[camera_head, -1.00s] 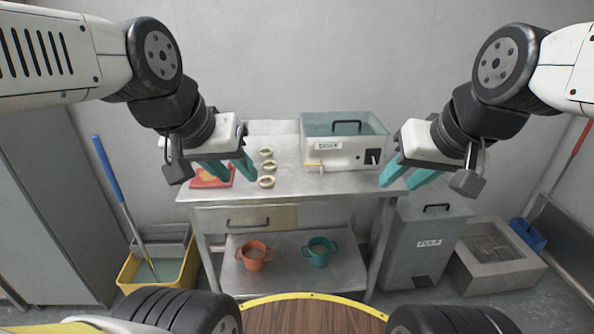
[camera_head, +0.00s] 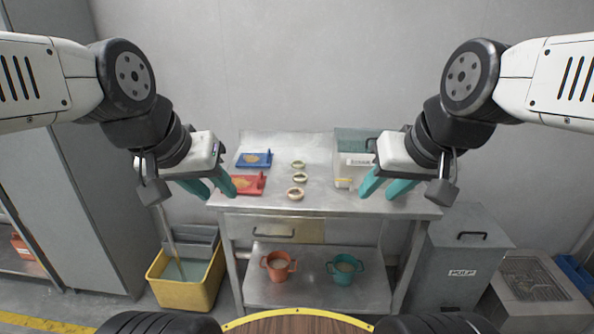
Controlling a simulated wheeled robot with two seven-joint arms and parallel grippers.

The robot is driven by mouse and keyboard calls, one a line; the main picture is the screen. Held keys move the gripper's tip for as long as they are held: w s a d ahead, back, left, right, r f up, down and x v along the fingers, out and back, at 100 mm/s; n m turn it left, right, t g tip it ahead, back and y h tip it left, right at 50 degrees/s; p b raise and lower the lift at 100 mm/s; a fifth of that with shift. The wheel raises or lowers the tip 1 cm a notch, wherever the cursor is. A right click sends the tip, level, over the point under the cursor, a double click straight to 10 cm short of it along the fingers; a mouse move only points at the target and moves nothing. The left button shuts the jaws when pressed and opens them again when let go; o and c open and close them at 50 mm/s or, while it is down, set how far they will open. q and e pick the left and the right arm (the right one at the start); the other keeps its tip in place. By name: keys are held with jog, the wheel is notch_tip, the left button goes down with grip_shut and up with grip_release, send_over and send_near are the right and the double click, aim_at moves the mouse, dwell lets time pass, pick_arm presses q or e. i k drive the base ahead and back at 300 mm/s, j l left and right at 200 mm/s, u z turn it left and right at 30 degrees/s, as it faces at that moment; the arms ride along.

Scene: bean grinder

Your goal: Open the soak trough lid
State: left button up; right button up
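The soak trough (camera_head: 343,161) is a pale box at the right back of the metal table, with a label on its front. Its bluish lid (camera_head: 349,139) appears to lie flat on top, and most of its dark handle is hidden. My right gripper (camera_head: 381,191) is open and empty, and in the picture it covers the right part of the trough. I cannot tell that it touches anything. My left gripper (camera_head: 215,192) is open and empty in front of the table's left end.
On the table (camera_head: 330,205) are a blue tray (camera_head: 243,160), a red tray (camera_head: 251,184) and several small round dishes (camera_head: 296,194). Orange (camera_head: 278,268) and teal (camera_head: 346,270) cups stand below. A yellow bucket (camera_head: 186,291) and grey pulp bin (camera_head: 452,262) flank the table.

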aim_at(369, 139)
jog(key=z, duration=0.65)
jog(key=i+u, duration=0.45)
jog(key=i, duration=0.25)
